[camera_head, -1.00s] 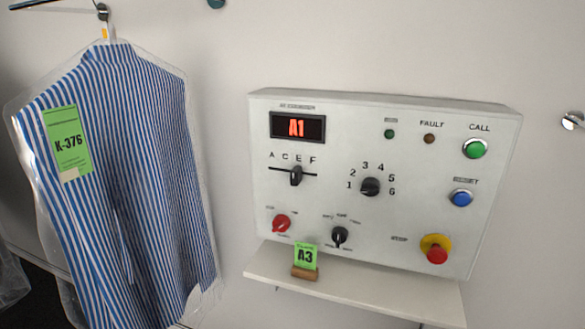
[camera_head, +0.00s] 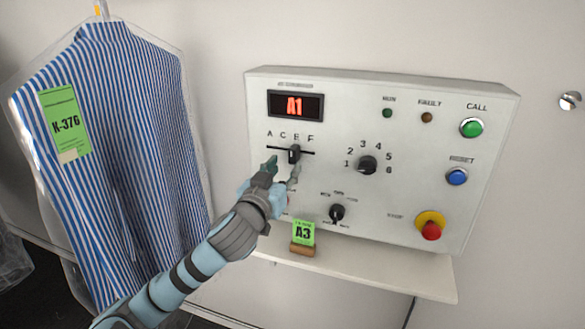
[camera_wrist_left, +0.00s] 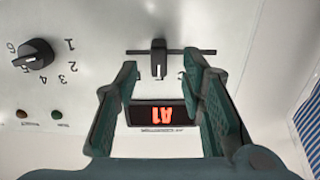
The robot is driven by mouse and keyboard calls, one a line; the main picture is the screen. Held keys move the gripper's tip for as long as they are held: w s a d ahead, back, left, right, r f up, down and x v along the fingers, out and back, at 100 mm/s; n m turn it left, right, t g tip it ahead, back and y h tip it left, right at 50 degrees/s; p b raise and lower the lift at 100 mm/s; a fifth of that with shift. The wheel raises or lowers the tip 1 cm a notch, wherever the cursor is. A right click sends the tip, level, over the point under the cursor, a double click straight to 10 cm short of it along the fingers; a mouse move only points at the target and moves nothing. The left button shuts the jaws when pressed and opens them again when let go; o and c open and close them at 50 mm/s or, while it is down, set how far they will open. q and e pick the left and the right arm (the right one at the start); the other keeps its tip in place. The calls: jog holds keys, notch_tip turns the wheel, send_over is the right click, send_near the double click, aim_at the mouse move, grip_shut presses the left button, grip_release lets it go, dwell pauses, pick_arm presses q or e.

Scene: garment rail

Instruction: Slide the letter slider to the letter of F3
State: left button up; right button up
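The letter slider is a black knob (camera_head: 294,154) on a horizontal slot, under the letters A, C, E and F. It stands below the E. The display (camera_head: 296,105) reads A1. My left gripper (camera_head: 282,170) is open and empty, just in front of the panel and below the slot. In the left wrist view, which shows the panel upside down, the knob (camera_wrist_left: 158,58) appears between the two spread fingertips (camera_wrist_left: 160,68). No contact with the knob can be made out. Most slider letters are hidden there. My right gripper is not in view.
The white control panel (camera_head: 430,170) also carries a number dial (camera_head: 367,165), a green CALL button (camera_head: 472,127), a blue button (camera_head: 457,177) and a red stop button (camera_head: 431,230). A green A3 tag (camera_head: 304,233) stands on the shelf (camera_head: 400,279) below. A bagged striped shirt (camera_head: 130,160) hangs at left.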

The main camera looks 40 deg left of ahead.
aim_at(291, 159)
pick_arm(q)
jog(key=x, duration=0.6)
jog(key=shift+w+r+p, duration=0.15)
jog(key=shift+p, duration=0.15)
grip_shut()
